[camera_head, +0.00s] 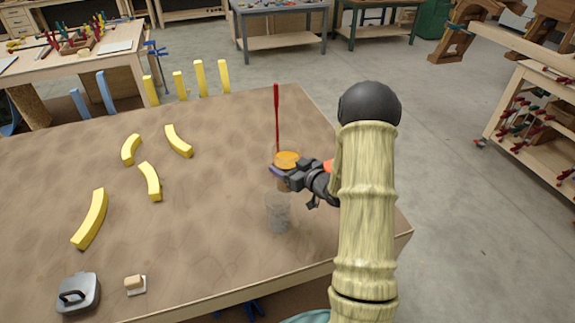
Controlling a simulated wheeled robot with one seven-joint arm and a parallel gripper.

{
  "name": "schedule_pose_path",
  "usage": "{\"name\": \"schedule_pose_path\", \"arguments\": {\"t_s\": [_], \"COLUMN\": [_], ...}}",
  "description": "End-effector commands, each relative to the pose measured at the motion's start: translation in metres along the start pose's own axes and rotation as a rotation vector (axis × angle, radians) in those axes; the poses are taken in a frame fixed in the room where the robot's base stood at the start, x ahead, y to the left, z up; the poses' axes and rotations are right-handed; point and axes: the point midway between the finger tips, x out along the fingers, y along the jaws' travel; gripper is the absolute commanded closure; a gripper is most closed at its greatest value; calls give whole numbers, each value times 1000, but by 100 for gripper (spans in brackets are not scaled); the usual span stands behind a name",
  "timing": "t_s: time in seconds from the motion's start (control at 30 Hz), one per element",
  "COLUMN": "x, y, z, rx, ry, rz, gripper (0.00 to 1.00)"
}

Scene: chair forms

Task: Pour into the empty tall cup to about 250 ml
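A cup with orange contents (287,158) is at the right part of the table, with its lower part mostly hidden behind my gripper. My gripper (281,174) reaches in from the right, and its fingers appear closed around this cup. The cup looks upright. A clear, empty-looking tall cup (278,213) stands upright on the table just in front of and below my gripper. I cannot tell whether the held cup touches the table. A thin red stick (277,117) rises just behind or out of the orange cup; which one is unclear.
The brown table (210,225) holds several curved yellow pieces (150,181) on the left. A grey lidded box (78,293) and a small block on a white base (135,285) are at the front left. The table's right edge is close to the cups.

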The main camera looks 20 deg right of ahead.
Motion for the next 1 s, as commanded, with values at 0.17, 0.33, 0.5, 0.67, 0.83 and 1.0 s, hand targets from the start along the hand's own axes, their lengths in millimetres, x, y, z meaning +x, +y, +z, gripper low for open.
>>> {"name": "schedule_pose_path", "arguments": {"t_s": [0.17, 0.33, 0.5, 0.67, 0.83, 1.0], "x": [0, -1, -2, -2, -2, -3], "y": [1, 3, 7, 13, 20, 24], "z": [-2, -2, -4, -6, -8, -10], "rx": [-1, -18, -84, -195, -349, -436], "ry": [4, 4, 3, 3, 3, 2], "rz": [1, 7, 22, 44, 74, 94], "gripper": [43, 43, 43, 43, 43, 43]}}
